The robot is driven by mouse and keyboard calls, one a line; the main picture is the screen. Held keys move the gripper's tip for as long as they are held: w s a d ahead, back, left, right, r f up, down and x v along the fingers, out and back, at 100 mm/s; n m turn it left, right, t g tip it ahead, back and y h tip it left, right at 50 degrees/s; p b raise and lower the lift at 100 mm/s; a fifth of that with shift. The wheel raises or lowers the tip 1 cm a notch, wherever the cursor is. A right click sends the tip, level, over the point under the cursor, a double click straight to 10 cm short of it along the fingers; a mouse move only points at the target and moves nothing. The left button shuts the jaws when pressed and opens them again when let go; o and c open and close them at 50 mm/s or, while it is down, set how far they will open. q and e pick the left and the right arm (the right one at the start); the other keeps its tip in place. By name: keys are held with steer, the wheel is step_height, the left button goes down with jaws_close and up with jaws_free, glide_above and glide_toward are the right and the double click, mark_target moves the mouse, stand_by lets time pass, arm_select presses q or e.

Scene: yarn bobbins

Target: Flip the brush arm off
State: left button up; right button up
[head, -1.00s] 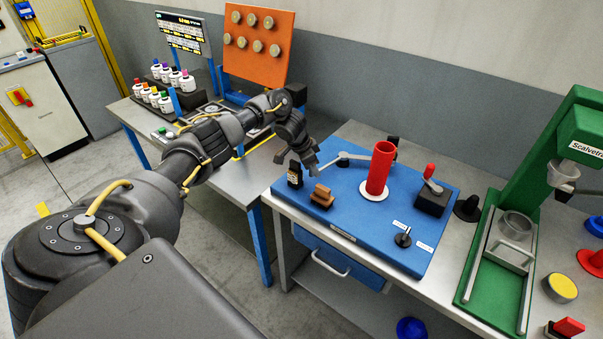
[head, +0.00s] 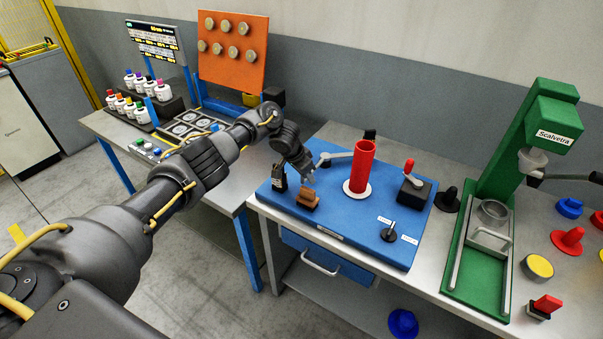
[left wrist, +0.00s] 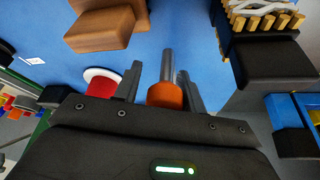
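On the blue board (head: 335,228), a thin grey arm (head: 338,156) lies behind a red bobbin (head: 361,165) on a white disc; I take it for the brush arm. My left gripper (head: 309,177) hangs low beside it, left of the bobbin, partly hiding its left end. In the left wrist view the fingers (left wrist: 163,88) stand apart on either side of an orange-ended part (left wrist: 165,95) with a metal rod (left wrist: 167,66). Firm contact does not show. A brown block (head: 307,199) lies just below the gripper. My right gripper is out of view.
A red-knobbed lever box (head: 412,190) and a black knob (head: 390,230) are to the right. A green press (head: 500,185) stands farther right.

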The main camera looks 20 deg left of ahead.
arm_select(q)
steer(key=shift+o, duration=1)
steer(key=shift+a+r, duration=0.1)
steer(key=shift+r, duration=0.1)
steer(key=v, duration=1)
steer(key=shift+s+r, duration=0.2)
steer(key=shift+s, duration=0.05)
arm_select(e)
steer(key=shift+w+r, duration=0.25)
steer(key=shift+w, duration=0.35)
arm_select(q)
steer(key=shift+f, duration=0.15)
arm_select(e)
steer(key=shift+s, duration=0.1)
